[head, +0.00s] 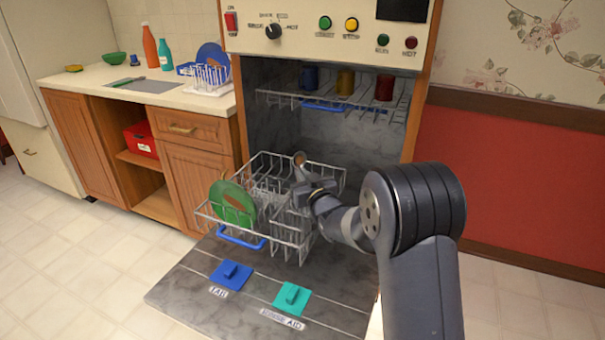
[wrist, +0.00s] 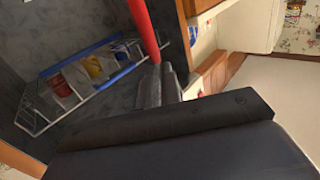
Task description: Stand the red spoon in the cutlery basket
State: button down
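The red spoon shows in the wrist view as a red shaft (wrist: 141,25) running up from between my gripper's fingers (wrist: 160,82), which are shut on it. In the head view my gripper (head: 308,192) is over the right part of the pulled-out lower rack. A small round brownish end (head: 299,158) rises above it; I cannot tell if it is the spoon's bowl. A wire cutlery basket (head: 296,226) seems to stand at the rack's front right, below my gripper. My gripper and arm hide part of that area, and the spoon's lower end is hidden.
A green plate (head: 222,203) stands in the lower rack (head: 268,158) at left. The upper rack (head: 290,96) holds blue, yellow and red mugs. The open dishwasher door (head: 190,283) carries a blue (head: 231,274) and a teal lid (head: 291,298). A counter (head: 90,77) stands at left.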

notch_tip(320, 180, down, 7)
jog(key=b, duration=0.6)
jog(key=shift+r, duration=0.15)
jog(key=c, duration=1.5)
grip_release()
jog(key=shift+c, duration=0.2)
jog(key=v, duration=1)
jog(key=shift+s+d+p, duration=0.2)
jog(key=shift+s+p, duration=0.15)
